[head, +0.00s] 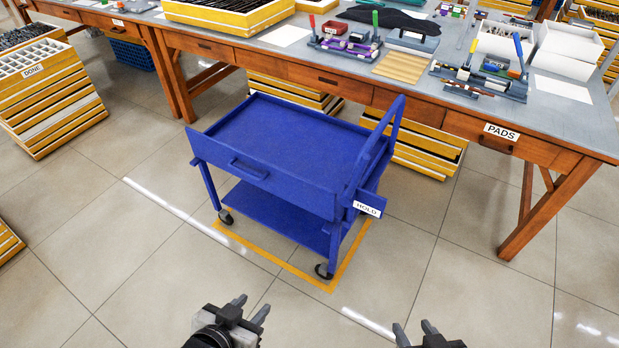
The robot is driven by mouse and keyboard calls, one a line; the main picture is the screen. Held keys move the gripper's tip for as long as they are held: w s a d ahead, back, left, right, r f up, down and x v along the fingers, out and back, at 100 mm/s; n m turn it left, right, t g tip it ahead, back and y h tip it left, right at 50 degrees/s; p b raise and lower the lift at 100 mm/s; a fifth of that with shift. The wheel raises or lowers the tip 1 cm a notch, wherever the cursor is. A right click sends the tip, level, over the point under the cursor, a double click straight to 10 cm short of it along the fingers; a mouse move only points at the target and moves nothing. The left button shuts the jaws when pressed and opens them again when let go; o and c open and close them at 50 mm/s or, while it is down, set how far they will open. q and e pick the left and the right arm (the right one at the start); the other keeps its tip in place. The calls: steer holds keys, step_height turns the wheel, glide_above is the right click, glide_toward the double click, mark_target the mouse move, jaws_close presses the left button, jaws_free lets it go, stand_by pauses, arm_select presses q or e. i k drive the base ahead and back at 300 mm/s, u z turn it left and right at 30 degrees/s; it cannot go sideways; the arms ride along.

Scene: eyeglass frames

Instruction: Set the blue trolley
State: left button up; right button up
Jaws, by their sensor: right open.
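The blue trolley (290,140) stands upright on the tiled floor in the middle of the head view. It has an empty-looking top tray, a lower shelf (285,215), a handle frame (378,140) at its right end and dark castors. A tag reading HOLD (367,208) hangs at its right end, and its front has a drawer pull (248,169). My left gripper (251,307) is open and empty at the bottom of the view, in front of the trolley. My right gripper (413,327) is open and empty at the bottom, right of the trolley. Neither touches it.
A yellow floor outline (285,265) shows under and in front of the trolley. A long wooden workbench (400,95) with trays and tools runs behind it, with a PADS drawer (500,132). A drawer stack marked DONE (50,95) stands left. The floor in front is clear.

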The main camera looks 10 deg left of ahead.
mark_target(326, 151)
steer(key=z, duration=0.9)
steer(key=i, duration=0.7)
steer(key=u, duration=0.6)
